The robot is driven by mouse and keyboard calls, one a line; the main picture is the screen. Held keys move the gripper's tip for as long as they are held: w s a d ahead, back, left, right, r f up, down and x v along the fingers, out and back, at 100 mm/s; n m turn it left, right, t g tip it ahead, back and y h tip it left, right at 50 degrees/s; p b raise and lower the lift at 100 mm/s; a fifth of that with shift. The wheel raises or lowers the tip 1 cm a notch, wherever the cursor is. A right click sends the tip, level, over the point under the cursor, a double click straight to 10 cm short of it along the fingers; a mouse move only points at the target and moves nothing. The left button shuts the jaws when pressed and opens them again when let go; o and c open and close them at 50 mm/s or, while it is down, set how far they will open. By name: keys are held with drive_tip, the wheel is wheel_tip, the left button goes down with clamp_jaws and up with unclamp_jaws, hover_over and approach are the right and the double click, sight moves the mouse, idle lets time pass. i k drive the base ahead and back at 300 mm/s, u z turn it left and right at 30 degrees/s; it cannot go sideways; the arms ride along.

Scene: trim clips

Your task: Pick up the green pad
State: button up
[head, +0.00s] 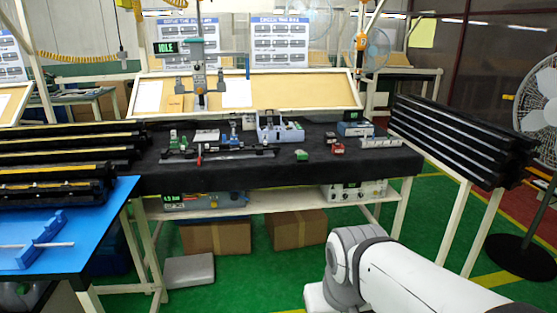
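A small green block (301,155), which looks like the green pad, lies on the black-covered workbench (240,174), right of the middle near the front. Another small green piece (173,139) stands at the left of the bench among fixture parts. My white arm reaches in from the lower right, well in front of the bench. My gripper is not in view. Nothing covers the green block.
Red blocks (337,148) lie right of the green block, with a pale clip-like part (381,142) beyond. A grey-blue device (280,130) stands behind. Black trim racks (462,138) flank the bench. A blue table (95,212) is at left, a fan (540,110) at right. Green floor lies open in front.

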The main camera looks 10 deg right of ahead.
sight(301, 158)
drive_tip(key=z, duration=0.1)
drive_tip(key=i, duration=3)
